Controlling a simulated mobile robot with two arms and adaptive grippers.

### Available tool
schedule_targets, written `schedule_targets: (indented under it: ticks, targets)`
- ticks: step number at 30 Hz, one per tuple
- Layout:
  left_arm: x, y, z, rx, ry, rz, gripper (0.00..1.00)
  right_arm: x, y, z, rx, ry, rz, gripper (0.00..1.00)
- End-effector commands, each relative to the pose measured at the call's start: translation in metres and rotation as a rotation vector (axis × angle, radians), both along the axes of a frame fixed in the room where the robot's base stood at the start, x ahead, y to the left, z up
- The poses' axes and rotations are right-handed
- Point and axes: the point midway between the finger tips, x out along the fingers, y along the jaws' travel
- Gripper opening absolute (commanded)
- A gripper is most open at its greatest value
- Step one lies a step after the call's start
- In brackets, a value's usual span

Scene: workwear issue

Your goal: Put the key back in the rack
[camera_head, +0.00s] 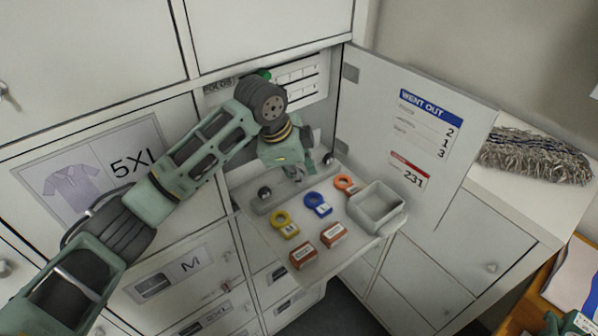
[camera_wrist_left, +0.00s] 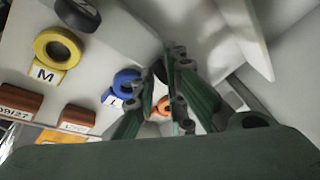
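My left gripper (camera_head: 296,172) points down over the back of the pulled-out shelf (camera_head: 262,222) in the open locker. In the left wrist view its fingers (camera_wrist_left: 166,92) are close together with a narrow gap; I cannot tell whether anything thin is between them. A blue ring tag (camera_head: 318,204) lies just in front of it, and an orange ring tag (camera_head: 345,184) to its right. A yellow ring tag (camera_head: 285,223) marked M lies nearer the front. I cannot make out a loose key or clearly identify the rack. My right gripper is not in view.
Two red-brown labelled blocks (camera_head: 303,256) lie at the shelf's front. The open door (camera_head: 412,140) bounds the right side. A mop head (camera_head: 535,156) lies further right.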

Motion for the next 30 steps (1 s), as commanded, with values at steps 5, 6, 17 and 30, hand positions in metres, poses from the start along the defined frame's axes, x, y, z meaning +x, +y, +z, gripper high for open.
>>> schedule_targets:
  ticks: [5, 6, 17, 30]
  targets:
    - [0.000, 0.000, 0.000, 0.000, 0.000, 0.000, 0.29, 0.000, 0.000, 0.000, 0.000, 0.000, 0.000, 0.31]
    - [0.000, 0.000, 0.000, 0.000, -0.001, 0.000, 0.29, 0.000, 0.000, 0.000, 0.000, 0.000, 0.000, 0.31]
    - [-0.001, 0.003, 0.012, -0.002, -0.005, 0.001, 0.29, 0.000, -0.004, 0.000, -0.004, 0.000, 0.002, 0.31]
    - [-0.014, 0.020, 0.068, -0.001, -0.002, -0.001, 0.29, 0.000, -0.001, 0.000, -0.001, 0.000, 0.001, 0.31]
